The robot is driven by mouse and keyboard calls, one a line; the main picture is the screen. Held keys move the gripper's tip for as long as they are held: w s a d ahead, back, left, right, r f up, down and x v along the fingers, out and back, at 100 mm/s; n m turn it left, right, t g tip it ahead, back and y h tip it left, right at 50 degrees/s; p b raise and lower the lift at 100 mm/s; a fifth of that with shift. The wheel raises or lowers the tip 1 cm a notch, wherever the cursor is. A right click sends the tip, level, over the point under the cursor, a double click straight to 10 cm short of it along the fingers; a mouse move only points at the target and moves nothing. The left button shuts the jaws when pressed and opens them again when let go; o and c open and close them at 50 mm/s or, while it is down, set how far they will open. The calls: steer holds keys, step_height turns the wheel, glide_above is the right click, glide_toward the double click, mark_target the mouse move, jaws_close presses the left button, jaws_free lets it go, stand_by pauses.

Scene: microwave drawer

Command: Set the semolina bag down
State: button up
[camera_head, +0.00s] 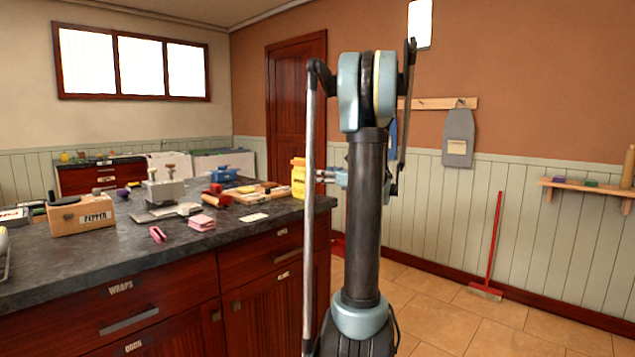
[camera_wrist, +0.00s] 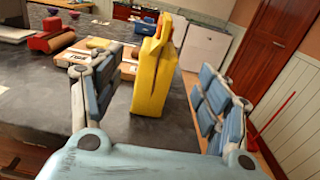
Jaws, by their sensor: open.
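A yellow bag (camera_head: 298,182), which I take to be the semolina bag, stands upright near the right end of the dark countertop (camera_head: 110,255). It also shows in the wrist view (camera_wrist: 152,80), with its base on the dark counter surface. My gripper (camera_head: 330,177) is just to the right of the bag in the head view. In the wrist view its fingers (camera_wrist: 160,98) are wide apart, one on each side of the bag, with clear gaps. Any label on the bag is not readable. My arm hides what lies behind it.
The front right counter is fairly clear.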

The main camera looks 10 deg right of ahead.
steer(key=s+a+f+n+g+h, duration=0.1)
steer(key=s+a+f+n+g, duration=0.5)
steer(key=s, duration=0.5)
steer(key=s+a+f+n+g+h, duration=0.1)
steer(key=s+a+f+n+g, duration=0.1)
steer(key=s+a+f+n, duration=0.5)
steer(key=s+d+f+n+g+h, duration=0.1)
steer(key=s+d+f+n+h, duration=0.1)
steer(key=s+f+n, duration=0.3)
steer(key=s+d+f+n+g+h, duration=0.2)
steer(key=s+f+n+h, duration=0.1)
steer(key=s, duration=1.1)
steer(key=s+d+f+n+g+h, duration=0.1)
steer(key=s+f+n+h, duration=0.2)
steer(key=s+f+n, duration=0.3)
steer(key=s+n, duration=0.2)
steer(key=s, duration=0.2)
steer(key=shift+s+d+f+h, duration=0.15)
steer(key=shift+d+f+h, duration=0.15)
steer(key=shift+d+f, duration=0.1)
steer(key=shift+w+f, duration=0.15)
steer(key=shift+w, duration=0.4)
